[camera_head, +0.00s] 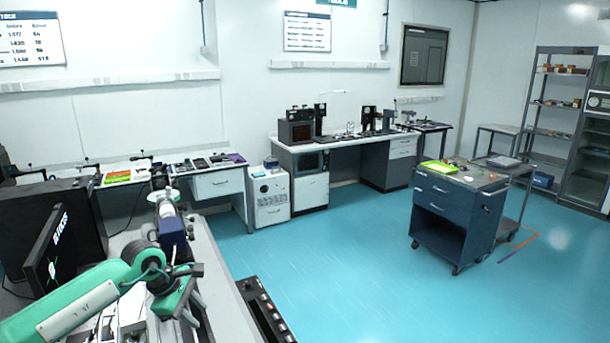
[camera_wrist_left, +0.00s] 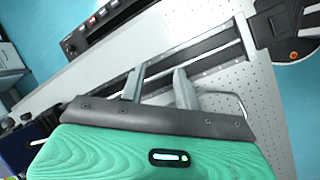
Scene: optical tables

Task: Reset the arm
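My left arm (camera_head: 85,308), green with dark joints, comes in from the lower left over the near optical table (camera_head: 222,290). My left gripper (camera_head: 192,318) points down at the table near the bottom of the head view. In the left wrist view the two grey fingers of the gripper (camera_wrist_left: 160,78) stand apart with nothing between them, so it is open and empty. They are over the perforated table top (camera_wrist_left: 268,100) and dark rails (camera_wrist_left: 200,52). My right gripper is not in view.
A black monitor (camera_head: 48,258) stands left of my arm. A blue device (camera_head: 172,236) sits on the table just beyond the gripper. A black control panel (camera_head: 264,310) runs along the table's right side.

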